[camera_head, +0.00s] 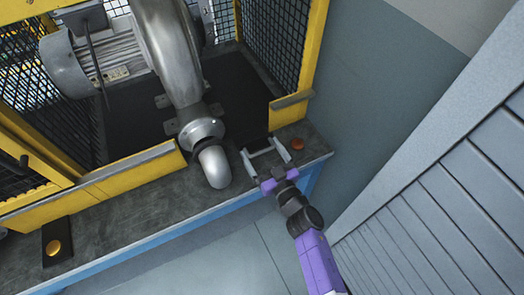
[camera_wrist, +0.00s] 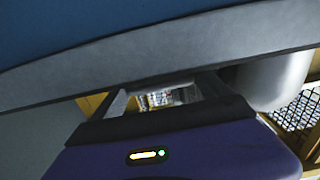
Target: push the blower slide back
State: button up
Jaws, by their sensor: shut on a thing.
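The blower (camera_head: 170,50) is a grey metal housing with a motor and a curved pipe, inside the yellow mesh cage. Its outlet pipe (camera_head: 214,166) comes out over the bench front. The slide's pale crossbar handle (camera_head: 264,152) lies right of the outlet at a gap in the yellow frame. My gripper (camera_head: 263,149) has its two grey fingers spread, one at each end of this bar, and is shut on it. In the wrist view my fingers (camera_wrist: 165,93) reach past the bench edge. The slide's rear part is hidden in the dark gap.
The bench (camera_head: 130,212) has a blue front edge. A grey slatted panel (camera_head: 440,200) stands at the right. The floor before the bench is clear.

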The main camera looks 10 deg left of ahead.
aim_at(257, 144)
jog(key=b+x, duration=0.1)
jog(key=x, duration=0.3)
jog(key=shift+w+a+f, duration=0.1)
jog(key=shift+w, duration=0.1)
jog(key=shift+c, duration=0.2)
jog(key=shift+w+a, duration=0.1)
jog(key=shift+w, duration=0.05)
jog(key=o, duration=1.9)
jog(key=p+v, duration=0.1)
jog(key=v, duration=0.6)
jog(key=shift+s+d, duration=0.2)
jog(key=shift+s, duration=0.15)
